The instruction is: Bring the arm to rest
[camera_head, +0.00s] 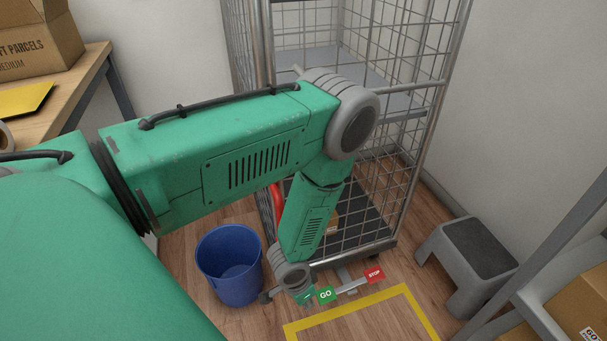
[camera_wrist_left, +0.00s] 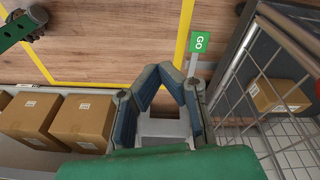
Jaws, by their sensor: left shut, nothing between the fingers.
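My green left arm (camera_head: 230,150) reaches across the head view from the left and bends down in front of a wire roll cage (camera_head: 432,88). My left gripper (camera_head: 307,298) is low, near the cage's foot, beside a green GO plate (camera_head: 326,294); it is small and partly hidden there. In the left wrist view my left gripper (camera_wrist_left: 162,73) is shut, its blue-grey fingers meeting with nothing between them. The GO plate (camera_wrist_left: 200,43) shows just beyond the fingertips, and I cannot tell whether they touch. My right gripper is not seen.
A red STOP plate (camera_head: 374,274) sits at the bar's other end. A blue bin (camera_head: 229,265) stands left of the gripper, a grey step stool (camera_head: 468,262) right. Yellow tape (camera_head: 415,305) marks the floor. Boxes (camera_wrist_left: 85,122) sit on a shelf; a table (camera_head: 75,90) is left.

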